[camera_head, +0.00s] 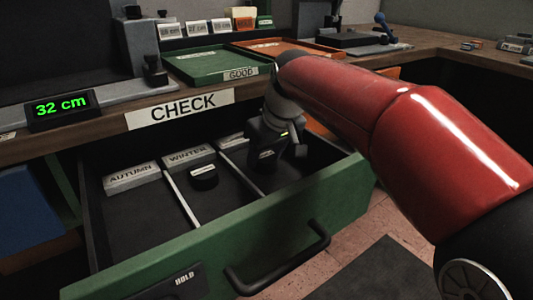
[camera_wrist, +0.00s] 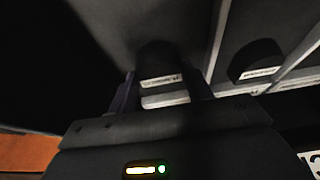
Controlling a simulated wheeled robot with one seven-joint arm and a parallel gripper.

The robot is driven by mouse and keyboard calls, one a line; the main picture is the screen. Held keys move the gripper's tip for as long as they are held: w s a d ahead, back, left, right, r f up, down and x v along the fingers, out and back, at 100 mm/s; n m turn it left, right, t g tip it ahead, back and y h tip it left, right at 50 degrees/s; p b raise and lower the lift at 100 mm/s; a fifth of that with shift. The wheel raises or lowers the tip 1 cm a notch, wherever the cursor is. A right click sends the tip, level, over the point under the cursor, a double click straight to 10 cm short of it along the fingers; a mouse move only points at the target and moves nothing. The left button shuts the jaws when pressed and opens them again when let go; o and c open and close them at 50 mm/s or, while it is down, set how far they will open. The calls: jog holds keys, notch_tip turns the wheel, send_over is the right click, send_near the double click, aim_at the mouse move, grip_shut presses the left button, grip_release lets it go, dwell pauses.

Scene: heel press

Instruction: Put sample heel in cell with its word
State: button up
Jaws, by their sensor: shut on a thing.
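My gripper (camera_head: 264,165) reaches down into the right-hand cell of the open drawer. In the wrist view my gripper (camera_wrist: 163,88) has its two fingers on either side of a dark heel (camera_wrist: 158,62) with a small white label, and is shut on it. The label's word is too blurred to read. Whether the heel touches the cell floor I cannot tell. A second black heel (camera_head: 203,177) with a white label lies in the WINTER cell; it also shows in the wrist view (camera_wrist: 256,58). The AUTUMN cell (camera_head: 145,215) is empty. The third cell's word block (camera_head: 233,141) is partly hidden.
The green drawer (camera_head: 225,240) has thin pale dividers (camera_head: 182,198) and a black handle. Above it, the CHECK counter (camera_head: 180,108) carries a display reading 32 cm (camera_head: 60,107), a green GOOD tray (camera_head: 215,66) and an orange tray (camera_head: 290,50).

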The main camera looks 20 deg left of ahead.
jog(key=shift+f, duration=0.15)
jog(key=o, duration=1)
jog(key=p+v, duration=0.2)
jog(key=v, duration=1)
jog(key=shift+r, duration=0.2)
